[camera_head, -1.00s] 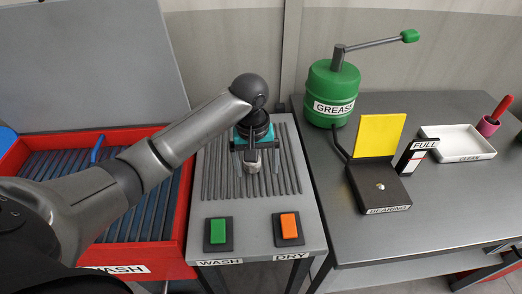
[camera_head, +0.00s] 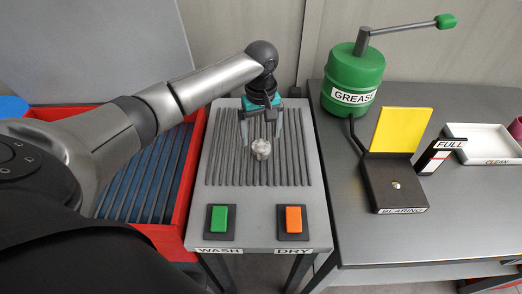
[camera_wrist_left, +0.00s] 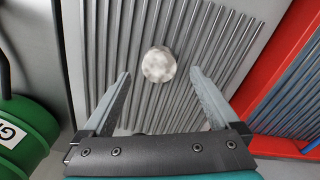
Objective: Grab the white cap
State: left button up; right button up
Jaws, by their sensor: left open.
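The white cap (camera_head: 261,149) is a small, round, mottled whitish piece on the ribbed grey drying tray (camera_head: 215,178). It also shows in the left wrist view (camera_wrist_left: 159,65), on the ribs beyond my fingertips and between their lines. My left gripper (camera_head: 262,143) is open and empty, with its two fingers spread and pointing down behind the cap in the head view. It also shows in the left wrist view (camera_wrist_left: 160,82), with a wide gap between the fingers. I cannot tell its exact height above the ribs. My right gripper is not in view.
A green WASH button (camera_head: 219,219) and an orange DRY button (camera_head: 293,220) sit at the tray's front. A red wash bin (camera_head: 189,190) is at the left. At the right are the green grease pump (camera_head: 352,80), the bearing stand (camera_head: 395,190) and a white tray (camera_head: 487,157).

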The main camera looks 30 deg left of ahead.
aim_at(261, 145)
pick_arm(q)
jog(key=shift+w+a+f+b, duration=0.1)
jog(key=shift+f+b, duration=0.5)
jog(key=shift+f, duration=2.2)
jog(key=shift+c, duration=0.2)
jog(key=c, duration=1.4)
